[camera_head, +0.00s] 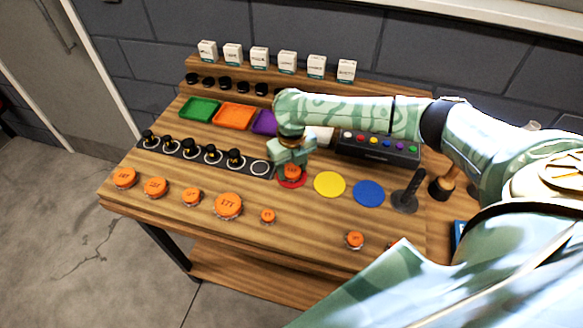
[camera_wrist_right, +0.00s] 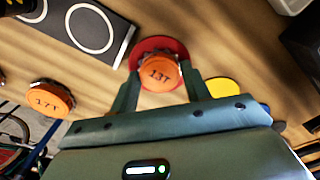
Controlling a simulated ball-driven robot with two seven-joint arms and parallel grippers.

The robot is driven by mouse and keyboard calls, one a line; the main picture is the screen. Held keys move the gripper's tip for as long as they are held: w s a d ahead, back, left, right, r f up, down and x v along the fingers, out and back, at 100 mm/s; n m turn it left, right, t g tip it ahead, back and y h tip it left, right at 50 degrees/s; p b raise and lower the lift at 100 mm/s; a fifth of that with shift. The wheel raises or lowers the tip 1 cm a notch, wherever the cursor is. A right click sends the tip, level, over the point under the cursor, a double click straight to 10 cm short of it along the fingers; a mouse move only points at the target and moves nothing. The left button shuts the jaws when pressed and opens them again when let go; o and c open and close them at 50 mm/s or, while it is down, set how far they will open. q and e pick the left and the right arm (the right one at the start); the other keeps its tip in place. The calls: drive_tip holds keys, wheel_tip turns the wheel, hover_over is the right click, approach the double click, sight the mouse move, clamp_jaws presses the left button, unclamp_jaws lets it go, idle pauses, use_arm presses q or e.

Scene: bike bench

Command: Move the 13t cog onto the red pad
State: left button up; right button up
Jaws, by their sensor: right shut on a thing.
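In the head view my right gripper (camera_head: 291,168) partly covers the cog and pad. My left gripper is not in view.
A yellow pad (camera_head: 329,184) and a blue pad (camera_head: 369,193) lie to the right. Several other orange cogs, including a large one (camera_head: 229,205), lie along the front. A black strip with dark knobs (camera_head: 212,155) is to the left. A black button box (camera_head: 378,148) stands behind.

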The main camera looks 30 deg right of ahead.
sight(292, 171)
drive_tip(key=shift+r, duration=0.1)
drive_tip(key=o, duration=1)
wheel_tip(292, 171, up, 12)
drive_tip(key=p, duration=0.4)
drive_tip(key=shift+s, duration=0.1)
